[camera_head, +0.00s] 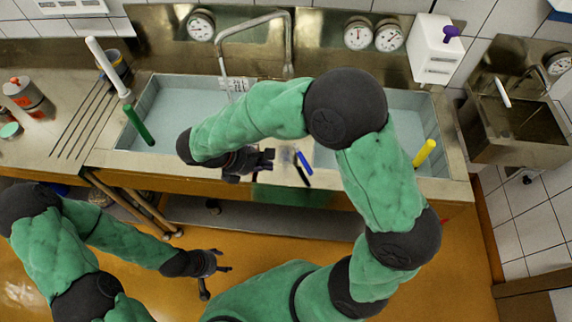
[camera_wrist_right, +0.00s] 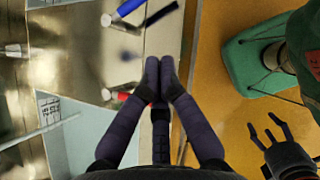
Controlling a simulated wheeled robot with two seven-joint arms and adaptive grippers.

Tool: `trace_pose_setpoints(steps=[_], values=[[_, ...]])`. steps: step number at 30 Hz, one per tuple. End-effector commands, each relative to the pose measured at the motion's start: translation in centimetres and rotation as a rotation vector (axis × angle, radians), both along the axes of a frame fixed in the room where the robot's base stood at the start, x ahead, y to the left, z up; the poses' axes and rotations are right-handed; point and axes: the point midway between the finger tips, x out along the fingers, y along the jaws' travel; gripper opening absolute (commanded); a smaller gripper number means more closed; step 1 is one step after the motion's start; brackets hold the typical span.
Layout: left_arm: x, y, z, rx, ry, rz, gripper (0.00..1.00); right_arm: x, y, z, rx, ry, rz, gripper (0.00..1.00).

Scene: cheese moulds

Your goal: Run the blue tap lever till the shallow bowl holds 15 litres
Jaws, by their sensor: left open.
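The blue tap lever (camera_head: 304,163) is on the front rim of the sink; in the right wrist view it shows at the top (camera_wrist_right: 131,6). A black lever (camera_wrist_right: 160,15) lies beside it, and a red one (camera_wrist_right: 122,96) is near my fingers. My right gripper (camera_head: 268,158) is over the sink's front edge, left of the blue lever and apart from it. Its fingertips (camera_wrist_right: 166,65) are together with nothing visible between them. My left gripper (camera_head: 222,262) is open and empty, low in front of the counter. A left basin (camera_head: 180,95) and right basin (camera_head: 408,115) show; I cannot tell which is the shallow bowl.
A tall bent spout (camera_head: 288,45) stands behind the sink. Round dials (camera_head: 201,26) line the back wall. A smaller metal sink (camera_head: 515,120) is at right. My right arm hides the sink's middle.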

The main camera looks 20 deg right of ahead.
Motion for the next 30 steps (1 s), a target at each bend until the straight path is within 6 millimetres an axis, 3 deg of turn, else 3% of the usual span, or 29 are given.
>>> trace_pose_setpoints(steps=[17,24,30], values=[[0.1,0.1,-2.3,0.0,-0.001,0.003,0.58,-0.1,-6.4,-7.7,0.001,0.002,-0.004,0.0],[0.1,0.1,-2.8,0.0,-0.002,0.002,0.58,-0.1,-9.2,-7.9,0.001,-0.001,-0.003,0.0],[0.1,0.1,-2.9,0.0,-0.002,0.002,0.58,-0.1,-10.0,-8.0,0.001,0.0,-0.001,0.0]])
